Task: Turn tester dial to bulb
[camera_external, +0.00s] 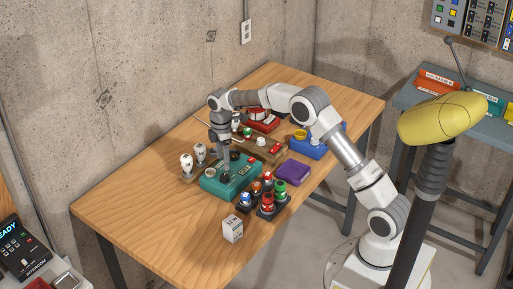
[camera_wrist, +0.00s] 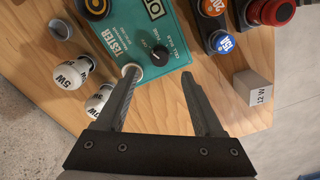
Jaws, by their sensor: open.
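The tester (camera_external: 222,186) is a teal box on the wooden table. In the wrist view the tester (camera_wrist: 181,55) carries a black dial (camera_wrist: 159,55) with a white pointer mark. Labels around the dial include "OFF", "FUSE" and "CELL"; the other lettering is too small to read surely. My gripper (camera_external: 226,178) points down over the tester. In the wrist view my gripper (camera_wrist: 158,72) is open and empty, with one finger on each side of the dial's line. The left fingertip is close to a pale round part on the tester's edge; I cannot tell if they touch.
White bulbs marked 5W (camera_wrist: 72,75) stand beside the tester. A purple box (camera_external: 294,173) lies nearby. The table's front left (camera_external: 140,215) is clear.

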